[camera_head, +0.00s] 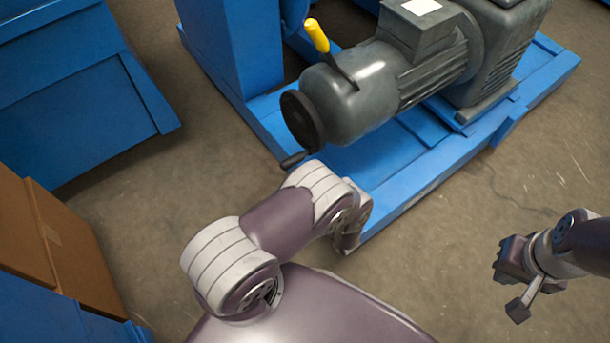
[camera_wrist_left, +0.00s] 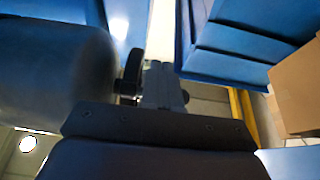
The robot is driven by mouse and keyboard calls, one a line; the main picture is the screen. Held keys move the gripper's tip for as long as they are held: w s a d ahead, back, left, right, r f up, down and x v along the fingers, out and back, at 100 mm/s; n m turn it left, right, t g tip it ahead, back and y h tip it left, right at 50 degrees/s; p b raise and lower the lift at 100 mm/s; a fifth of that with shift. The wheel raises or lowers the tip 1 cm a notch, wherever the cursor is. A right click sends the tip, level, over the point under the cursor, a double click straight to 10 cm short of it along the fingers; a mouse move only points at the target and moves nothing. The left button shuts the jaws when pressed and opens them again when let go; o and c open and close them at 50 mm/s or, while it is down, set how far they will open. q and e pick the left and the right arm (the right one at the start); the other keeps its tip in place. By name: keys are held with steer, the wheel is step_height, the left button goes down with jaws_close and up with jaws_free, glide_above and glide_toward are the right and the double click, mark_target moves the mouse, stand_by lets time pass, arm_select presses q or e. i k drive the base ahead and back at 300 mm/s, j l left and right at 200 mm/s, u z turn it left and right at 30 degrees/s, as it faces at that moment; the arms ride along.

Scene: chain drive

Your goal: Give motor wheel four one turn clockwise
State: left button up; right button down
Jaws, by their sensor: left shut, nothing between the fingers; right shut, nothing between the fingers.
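The grey motor (camera_head: 365,95) lies on a blue frame, with a black hand wheel (camera_head: 302,120) on its near-left end. A crank handle (camera_head: 294,159) sticks out from the wheel's lower rim. No number is readable on the motor or wheel. In the left wrist view the dark motor body (camera_wrist_left: 55,75) fills the left, and the wheel (camera_wrist_left: 131,72) shows edge-on. My left gripper (camera_wrist_left: 162,82) is shut and empty, close beside the wheel; contact cannot be told. It is hidden in the head view. My right gripper (camera_head: 518,308) is shut and empty over the floor at lower right.
A yellow-gripped lever (camera_head: 317,37) rises beside the motor. The blue frame (camera_head: 415,190) extends below it. A blue cabinet (camera_head: 80,100) and cardboard box (camera_head: 65,245) stand at left. Bare floor (camera_head: 480,200) lies right of the frame.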

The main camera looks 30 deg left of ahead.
mark_target(301, 118)
steer(key=k+l, duration=0.1)
steer(key=l, duration=0.25)
steer(key=k+l, duration=0.1)
steer(key=l, duration=0.25)
steer(key=k+l, duration=0.1)
steer(key=l, duration=0.25)
steer(key=k+l, duration=0.1)
steer(key=l, duration=0.25)
